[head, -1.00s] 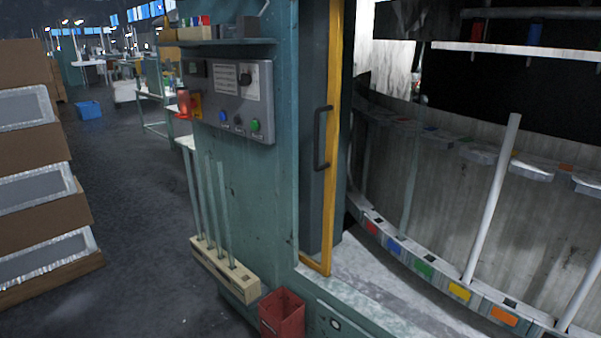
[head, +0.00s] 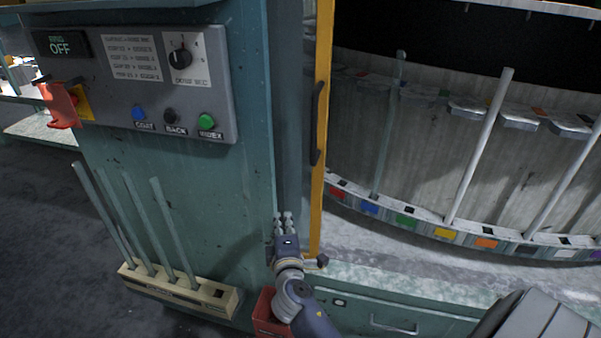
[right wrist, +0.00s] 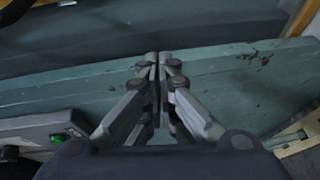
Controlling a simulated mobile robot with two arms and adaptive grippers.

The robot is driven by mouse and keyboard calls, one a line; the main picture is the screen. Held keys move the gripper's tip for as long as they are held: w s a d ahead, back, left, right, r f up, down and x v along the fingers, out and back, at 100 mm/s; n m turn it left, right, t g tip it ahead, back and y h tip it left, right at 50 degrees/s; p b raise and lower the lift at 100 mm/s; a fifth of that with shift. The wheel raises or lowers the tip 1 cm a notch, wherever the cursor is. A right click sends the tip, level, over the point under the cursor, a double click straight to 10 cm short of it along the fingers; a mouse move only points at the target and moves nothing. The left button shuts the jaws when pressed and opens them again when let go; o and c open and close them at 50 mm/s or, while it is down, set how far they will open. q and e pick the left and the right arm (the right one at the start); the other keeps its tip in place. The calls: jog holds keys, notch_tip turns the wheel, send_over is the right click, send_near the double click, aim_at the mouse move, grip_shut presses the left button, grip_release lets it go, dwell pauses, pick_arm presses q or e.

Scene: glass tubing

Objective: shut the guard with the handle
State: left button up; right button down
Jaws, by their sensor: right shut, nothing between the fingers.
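The guard is a sliding panel with a yellow edge frame (head: 321,190) in the head view, standing at the left side of the machine's opening. Its dark vertical handle (head: 317,125) is on that yellow edge. The opening to the right of it is uncovered. My right gripper (head: 284,216) is below and left of the handle, in front of the teal post, apart from the handle. In the right wrist view its fingers (right wrist: 158,60) are together with nothing between them. The handle is not clearly seen there. My left gripper is not in view.
A grey control panel (head: 140,80) with knob and buttons is on the teal post (head: 230,190). A pale block (head: 180,295) holds several glass tubes at lower left. A red bin (head: 268,316) is under my right arm. Tubes stand on the curved rack (head: 462,236) inside.

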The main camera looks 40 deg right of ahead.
aim_at(301, 171)
notch_tip(301, 171, up, 6)
jog(key=d+r+h, duration=0.1)
jog(key=d+h, duration=0.1)
jog(key=shift+t, duration=0.3)
jog(key=p+x, duration=0.1)
jog(key=x, duration=0.5)
jog(key=p+x, duration=0.1)
jog(key=x, duration=0.2)
jog(key=shift+w+a+f+p, duration=0.1)
jog(key=shift+a+f+p, duration=0.1)
jog(key=shift+f+p, duration=0.15)
jog(key=shift+s+d+p, duration=0.9)
jog(key=shift+d, duration=0.25)
jog(key=shift+s+d+y, duration=0.3)
jog(key=shift+s, duration=0.2)
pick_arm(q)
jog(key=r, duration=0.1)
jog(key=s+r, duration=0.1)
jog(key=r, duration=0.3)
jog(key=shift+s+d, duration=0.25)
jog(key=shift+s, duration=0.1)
pick_arm(e)
jog(key=shift+w+f, duration=0.1)
jog(key=shift+f, duration=0.05)
